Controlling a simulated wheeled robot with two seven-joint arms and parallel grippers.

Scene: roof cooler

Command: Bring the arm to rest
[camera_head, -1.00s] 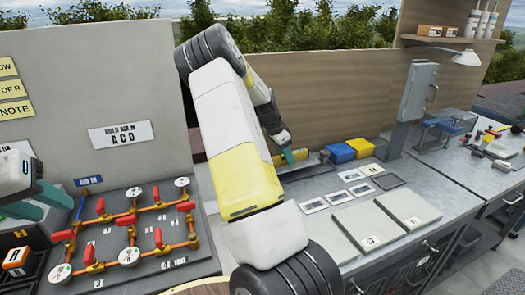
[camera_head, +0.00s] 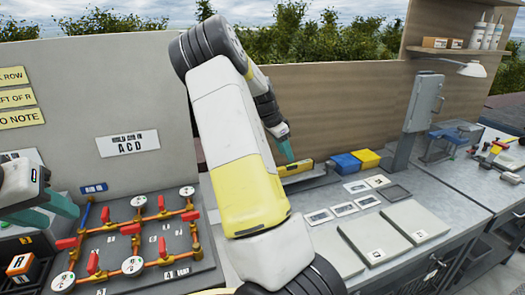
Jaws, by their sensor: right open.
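My right arm (camera_head: 232,145) is raised and bent across the middle of the view. Its gripper (camera_head: 287,150) has teal fingers and is open, pointing down in front of the wooden back wall, near a yellow level-like bar. It is partly hidden behind the arm, and nothing shows in it. My left gripper (camera_head: 62,218) is at the left edge, its teal fingers apart and empty, left of the pipe board. Most of the left arm is out of view.
The pipe board (camera_head: 210,262) with red valves and gauges lies at lower left. A blue bin (camera_head: 346,163) and a yellow bin (camera_head: 367,159) stand at the back of the grey bench (camera_head: 330,181). Cards and flat panels (camera_head: 375,239) lie in front. A grey post (camera_head: 411,125) stands right.

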